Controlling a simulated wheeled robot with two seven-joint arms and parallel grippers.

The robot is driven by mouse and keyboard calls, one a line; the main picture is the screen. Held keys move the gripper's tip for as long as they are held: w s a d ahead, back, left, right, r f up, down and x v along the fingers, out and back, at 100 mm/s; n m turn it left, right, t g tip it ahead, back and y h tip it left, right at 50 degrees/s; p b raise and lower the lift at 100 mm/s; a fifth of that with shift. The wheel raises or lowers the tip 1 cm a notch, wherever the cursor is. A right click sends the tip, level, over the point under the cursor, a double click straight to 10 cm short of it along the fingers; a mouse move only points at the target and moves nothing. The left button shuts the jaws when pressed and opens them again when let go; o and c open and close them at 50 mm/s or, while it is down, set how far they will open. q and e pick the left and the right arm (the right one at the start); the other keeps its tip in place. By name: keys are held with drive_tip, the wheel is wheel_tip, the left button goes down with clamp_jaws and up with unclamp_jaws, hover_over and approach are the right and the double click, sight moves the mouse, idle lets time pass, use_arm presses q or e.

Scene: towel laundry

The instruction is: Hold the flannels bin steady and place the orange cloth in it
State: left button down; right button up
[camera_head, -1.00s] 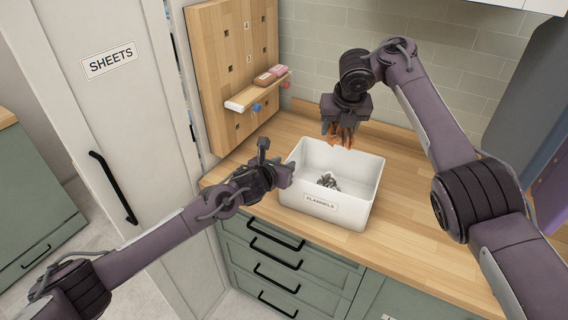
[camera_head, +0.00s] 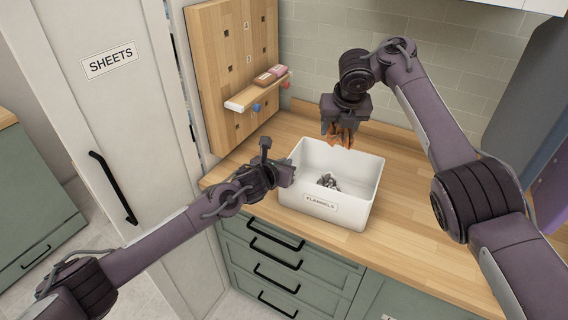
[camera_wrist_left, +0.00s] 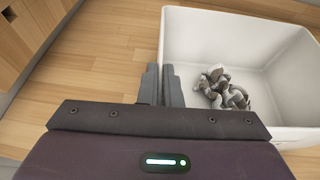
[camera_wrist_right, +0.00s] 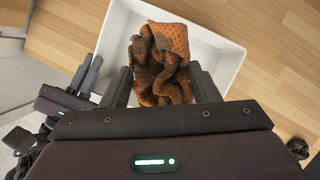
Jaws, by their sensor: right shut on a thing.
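The flannels bin (camera_head: 363,201) is a white open box with a "FLANNELS" label, upright on the wooden counter. A grey patterned cloth (camera_head: 328,181) lies crumpled inside it, also in the left wrist view (camera_wrist_left: 222,88). My left gripper (camera_head: 287,174) is at the bin's left wall; in the left wrist view its close-set fingers (camera_wrist_left: 162,85) straddle the rim, pinching it. My right gripper (camera_head: 341,122) is shut on the orange cloth (camera_head: 341,138), which hangs crumpled above the bin's back part. The cloth fills the space between the fingers in the right wrist view (camera_wrist_right: 160,65).
A wooden pegboard (camera_head: 225,70) with a small shelf stands behind left, holding pink items (camera_head: 270,75). A tall white "SHEETS" cabinet (camera_head: 110,120) is at the left. The counter (camera_head: 425,200) right of the bin is clear. Green drawers are below.

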sight(340, 147)
drive_tip(key=shift+f, duration=6.5)
drive_tip(key=o, duration=1)
drive_tip(key=shift+o, duration=0.2)
drive_tip(key=v, duration=0.7)
drive_tip(key=shift+s+r, duration=0.1)
drive_tip(key=shift+r, duration=0.2)
use_arm(q)
drive_tip(key=c, duration=1.5)
unclamp_jaws()
drive_tip(key=shift+c, duration=0.2)
